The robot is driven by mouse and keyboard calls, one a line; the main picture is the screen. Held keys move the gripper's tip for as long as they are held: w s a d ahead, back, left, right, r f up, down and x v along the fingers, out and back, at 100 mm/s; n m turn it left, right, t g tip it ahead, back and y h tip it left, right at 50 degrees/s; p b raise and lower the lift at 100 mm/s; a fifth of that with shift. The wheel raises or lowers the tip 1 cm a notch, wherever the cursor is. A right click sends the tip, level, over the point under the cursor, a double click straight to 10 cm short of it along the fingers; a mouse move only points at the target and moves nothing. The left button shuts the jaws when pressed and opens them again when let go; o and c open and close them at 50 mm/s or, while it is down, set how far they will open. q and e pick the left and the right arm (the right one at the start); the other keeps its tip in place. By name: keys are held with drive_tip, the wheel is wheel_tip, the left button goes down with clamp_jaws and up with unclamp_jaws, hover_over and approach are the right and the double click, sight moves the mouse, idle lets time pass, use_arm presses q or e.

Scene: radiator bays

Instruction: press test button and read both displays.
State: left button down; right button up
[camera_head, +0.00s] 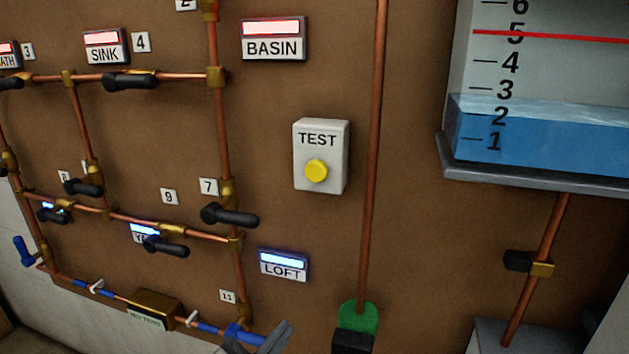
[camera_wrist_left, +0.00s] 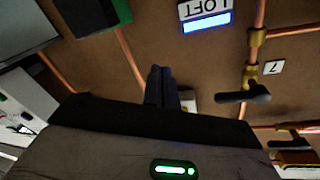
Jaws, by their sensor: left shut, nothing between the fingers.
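A pale grey box marked TEST (camera_head: 308,155) with a round yellow button (camera_head: 316,170) is mounted on the brown wall. The LOFT display (camera_head: 283,264) is lit blue-white; the BASIN display (camera_head: 273,38) is lit red-white. No reading is legible on either. My left gripper (camera_head: 274,338) shows at the bottom edge, below LOFT and well below the button. In the left wrist view, its fingers (camera_wrist_left: 160,88) are shut and empty; a pale box behind them is partly hidden, and LOFT (camera_wrist_left: 206,17) appears upside down. My right gripper is not in view.
Copper pipes with black valve handles (camera_head: 230,215) cover the left side. A vertical pipe (camera_head: 372,150) runs right of the TEST box. A water tank (camera_head: 545,180) juts out at right. A green-and-black fitting (camera_head: 358,317) sits low centre. Wall around the TEST box is clear.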

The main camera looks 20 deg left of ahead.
use_arm(q)
wheel_tip(320, 180, up, 21)
drive_tip(key=d+m+t+h+b, duration=0.1)
drive_tip(key=m+t+h, duration=0.5)
drive_tip(key=m, duration=0.6)
drive_tip(key=shift+f+h+b, duration=0.15)
drive_tip(key=shift+h+b, duration=0.25)
drive_tip(key=shift+h, duration=0.2)
drive_tip(key=shift+w, duration=0.2)
approach(316, 171)
wheel_tip(316, 171, up, 5)
drive_tip(key=w+d, duration=0.2)
drive_tip(key=shift+w+b, duration=0.3)
drive_tip(key=shift+w, duration=0.05)
drive_tip(key=shift+d, duration=0.1)
drive_tip(key=shift+w, duration=0.4)
